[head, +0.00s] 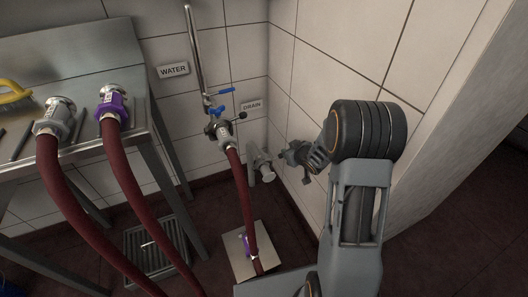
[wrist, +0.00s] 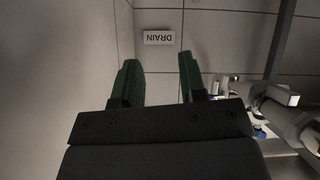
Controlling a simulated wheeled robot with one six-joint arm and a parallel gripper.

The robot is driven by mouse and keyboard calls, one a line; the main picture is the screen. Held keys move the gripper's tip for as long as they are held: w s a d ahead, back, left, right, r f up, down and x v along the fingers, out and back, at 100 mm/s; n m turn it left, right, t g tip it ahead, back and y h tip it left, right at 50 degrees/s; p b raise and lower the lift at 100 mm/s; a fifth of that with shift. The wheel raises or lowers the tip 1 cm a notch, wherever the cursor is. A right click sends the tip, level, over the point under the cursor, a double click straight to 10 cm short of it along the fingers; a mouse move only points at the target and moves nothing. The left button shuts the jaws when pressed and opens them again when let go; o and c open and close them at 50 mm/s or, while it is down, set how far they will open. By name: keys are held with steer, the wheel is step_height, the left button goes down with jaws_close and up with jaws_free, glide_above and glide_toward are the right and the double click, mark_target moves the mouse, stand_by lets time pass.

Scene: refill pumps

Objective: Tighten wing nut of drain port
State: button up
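The DRAIN sign (head: 251,105) is on the tiled wall, and it shows upside down in the wrist view (wrist: 159,38). A grey pipe fitting (head: 262,165), seemingly the drain port, stands low by the wall below the sign. No wing nut on it can be made out. My gripper (head: 284,156) is just right of this fitting in the head view; whether they touch cannot be told. In the wrist view, my gripper's two green fingers (wrist: 160,80) are apart with nothing between them.
A red hose (head: 243,190) hangs from a grey coupling (head: 224,135) under a blue-handled valve (head: 222,91), left of my gripper. Two more hoses lie over the steel table (head: 95,50) at left. A wall edge (head: 455,100) rises at right. A floor drain grate (head: 150,247) is below.

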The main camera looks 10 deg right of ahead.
mark_target(265, 153)
steer(key=w+a+f+y+b, duration=0.1)
steer(key=w+a+f, duration=0.1)
steer(key=w+f, duration=0.1)
steer(key=w+a+f+n+y+b, duration=0.1)
steer(key=w+a+f+y, duration=0.1)
steer(key=w+f, duration=0.1)
steer(key=w+a+f+y+b, duration=0.1)
steer(key=w+a+f+b, duration=0.1)
steer(key=w+a+f, duration=0.1)
steer(key=shift+w+f+t, duration=0.3)
steer(key=shift+w+f, duration=0.1)
steer(key=shift+x, duration=0.95)
steer(key=shift+r, duration=0.15)
jaws_close()
